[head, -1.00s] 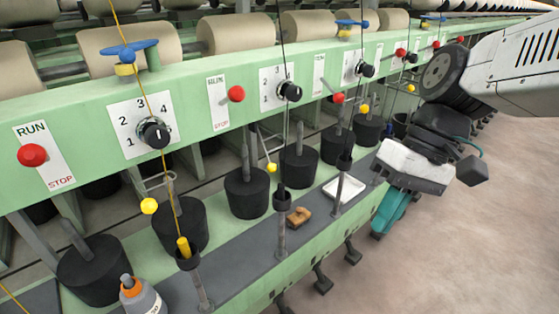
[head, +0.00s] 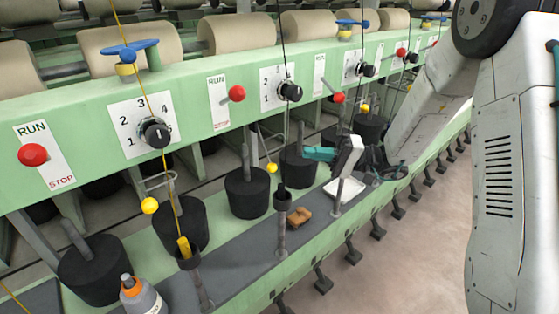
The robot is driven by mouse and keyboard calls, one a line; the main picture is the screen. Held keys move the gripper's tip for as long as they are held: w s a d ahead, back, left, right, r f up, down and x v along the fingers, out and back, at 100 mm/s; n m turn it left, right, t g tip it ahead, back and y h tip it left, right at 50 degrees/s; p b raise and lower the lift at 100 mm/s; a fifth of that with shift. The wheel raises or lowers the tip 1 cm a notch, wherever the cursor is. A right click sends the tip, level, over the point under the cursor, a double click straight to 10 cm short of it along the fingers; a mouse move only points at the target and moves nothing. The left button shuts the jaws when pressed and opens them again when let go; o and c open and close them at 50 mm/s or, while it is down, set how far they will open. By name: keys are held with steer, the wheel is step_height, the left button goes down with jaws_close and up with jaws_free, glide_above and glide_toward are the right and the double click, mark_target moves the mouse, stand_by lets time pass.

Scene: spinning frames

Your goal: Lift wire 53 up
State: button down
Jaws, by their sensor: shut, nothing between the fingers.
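Several thin wire levers with yellow balls stand along the green machine; no number is readable on any, so I cannot tell which is wire 53. One yellow-ball wire (head: 272,168) hangs between two black bobbins, left of my gripper. Another yellow ball (head: 365,108) shows above and right of my gripper, and a larger one (head: 150,206) is at far left. My gripper (head: 313,153) has teal fingers pointing left, in front of a black bobbin (head: 298,168). It is shut and holds nothing; its fingertips are small here and appear apart from the nearest yellow ball.
The green rail (head: 190,105) carries red levers (head: 237,93) and black dials (head: 290,91) above my gripper. Dark posts (head: 282,215) stand on the shelf, with a brown block (head: 299,216) and white tray (head: 345,189). A bottle (head: 142,296) is front left.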

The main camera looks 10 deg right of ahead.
mark_target(265, 149)
steer(key=shift+s+a+r, duration=0.1)
steer(key=shift+s+a, duration=0.4)
steer(key=shift+a, duration=1)
steer(key=shift+s+a+r, duration=0.15)
steer(key=shift+s+a, duration=0.4)
steer(key=shift+a, duration=0.95)
steer(key=shift+s+a+r, duration=0.1)
steer(key=shift+s+a, duration=0.4)
steer(key=shift+a, duration=1)
